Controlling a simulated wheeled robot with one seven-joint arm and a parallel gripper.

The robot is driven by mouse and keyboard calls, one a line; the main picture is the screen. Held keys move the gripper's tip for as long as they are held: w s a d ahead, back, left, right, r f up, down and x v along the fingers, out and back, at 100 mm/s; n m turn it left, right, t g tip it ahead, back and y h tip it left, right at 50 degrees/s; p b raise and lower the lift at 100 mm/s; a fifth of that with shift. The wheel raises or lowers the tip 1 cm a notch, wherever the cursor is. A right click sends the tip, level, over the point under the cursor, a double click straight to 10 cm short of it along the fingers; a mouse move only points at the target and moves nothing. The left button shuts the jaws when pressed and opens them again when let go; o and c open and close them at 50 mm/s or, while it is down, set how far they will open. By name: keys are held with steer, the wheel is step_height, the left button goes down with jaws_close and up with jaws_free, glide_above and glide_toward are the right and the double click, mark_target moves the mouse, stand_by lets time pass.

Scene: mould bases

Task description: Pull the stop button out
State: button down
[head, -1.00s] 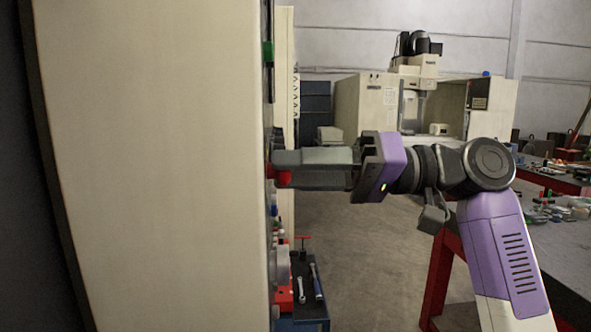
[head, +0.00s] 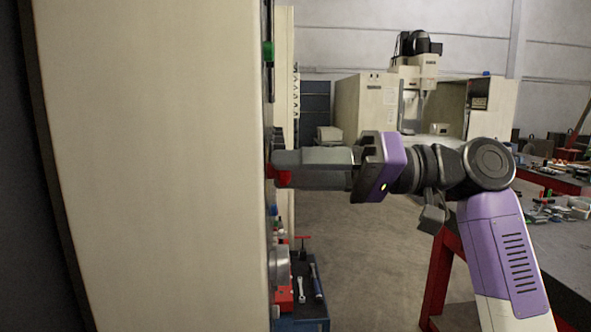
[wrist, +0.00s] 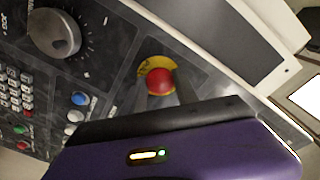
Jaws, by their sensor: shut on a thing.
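The red stop button (wrist: 160,82) sits on a yellow disc (wrist: 147,66) on the dark control panel (wrist: 110,65) in the wrist view. In the head view the button (head: 281,176) shows as a bit of red at the panel's edge. My gripper (head: 283,166) reaches the panel from the right, its fingers level and shut on the button. In the wrist view the grey fingers run up to the button's sides, and the purple gripper body covers the lower part of the picture.
Around the button on the panel are a large dial (wrist: 54,33), a blue button (wrist: 79,98), white buttons and a keypad (wrist: 12,90). A tool cart (head: 303,300) stands below the gripper. A workbench (head: 540,235) with loose parts stands at the right.

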stand_by(0.4)
steer(key=shift+d, duration=0.6)
steer(key=c, duration=0.9)
jaws_free()
steer(key=shift+d, duration=0.1)
steer(key=d+b, duration=0.1)
steer(key=d, duration=0.3)
steer(key=d+b, duration=0.1)
steer(key=d, duration=0.2)
steer(key=shift+s+d, duration=0.2)
steer(key=shift+d, duration=0.15)
